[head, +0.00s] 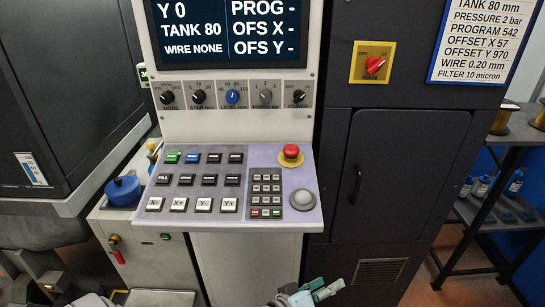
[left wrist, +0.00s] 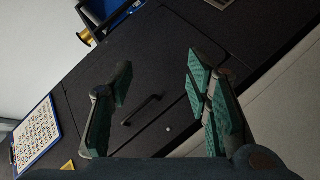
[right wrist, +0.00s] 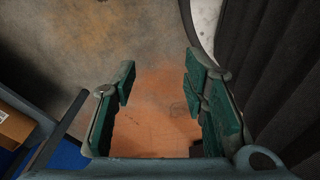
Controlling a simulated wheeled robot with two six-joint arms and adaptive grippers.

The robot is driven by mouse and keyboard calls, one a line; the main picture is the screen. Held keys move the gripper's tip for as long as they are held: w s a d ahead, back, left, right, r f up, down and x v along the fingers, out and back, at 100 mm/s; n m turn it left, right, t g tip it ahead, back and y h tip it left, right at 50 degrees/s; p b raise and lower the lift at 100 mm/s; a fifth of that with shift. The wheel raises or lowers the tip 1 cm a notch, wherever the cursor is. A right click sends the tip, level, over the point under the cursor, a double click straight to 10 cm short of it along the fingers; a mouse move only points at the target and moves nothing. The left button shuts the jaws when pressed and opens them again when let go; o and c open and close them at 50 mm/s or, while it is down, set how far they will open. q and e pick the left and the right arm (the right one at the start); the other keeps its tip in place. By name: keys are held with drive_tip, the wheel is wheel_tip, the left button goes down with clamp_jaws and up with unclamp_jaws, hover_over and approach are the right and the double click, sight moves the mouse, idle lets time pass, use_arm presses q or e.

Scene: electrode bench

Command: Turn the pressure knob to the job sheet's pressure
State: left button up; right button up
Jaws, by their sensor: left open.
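The pressure knob appears to be the grey knob (head: 265,97) in the row under the screen; its scale shows a 2 near the top, and its pointer is too small to read surely. The job sheet (head: 488,40) at the upper right reads PRESSURE 2 bar; it also shows in the left wrist view (left wrist: 34,135). My left gripper (head: 312,293) is at the bottom of the head view, well below the knob, open and empty; its spread fingers show in the left wrist view (left wrist: 157,80). My right gripper (right wrist: 160,82) is open and empty, seen only in its wrist view.
A blue knob (head: 232,97) and a black power knob (head: 299,97) flank the grey one. The sloped button panel (head: 255,215) with a red stop button (head: 291,152) juts out below. A red main switch (head: 374,65) is to the right.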

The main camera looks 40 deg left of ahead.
use_arm(q)
wheel_tip(320, 180, up, 23)
drive_tip(key=d+n+t+h, duration=0.1)
drive_tip(key=n+t+h, duration=0.1)
drive_tip(key=n+t, duration=0.4)
drive_tip(key=s+a+r+n+t+y, duration=0.1)
drive_tip(key=a+r+n+t+y, duration=0.45)
drive_tip(key=r+n, duration=0.4)
drive_tip(key=n+g+y, duration=1)
drive_tip(key=n+y, duration=0.6)
drive_tip(key=n, duration=0.9)
approach(265, 97)
drive_tip(key=shift+m+t, duration=0.25)
drive_tip(key=x, duration=0.2)
drive_tip(key=p+x, duration=0.1)
drive_tip(key=x, duration=0.4)
drive_tip(key=shift+w+a+f, duration=0.2)
drive_tip(key=shift+w+a, duration=0.05)
drive_tip(key=shift+w+a+r, duration=0.15)
drive_tip(key=shift+w+r, duration=0.05)
use_arm(e)
drive_tip(key=shift+s+d+r, duration=0.1)
drive_tip(key=shift+s+r, duration=0.1)
drive_tip(key=shift+s, duration=0.3)
drive_tip(key=shift+s+r, duration=0.2)
drive_tip(key=shift+s, duration=0.3)
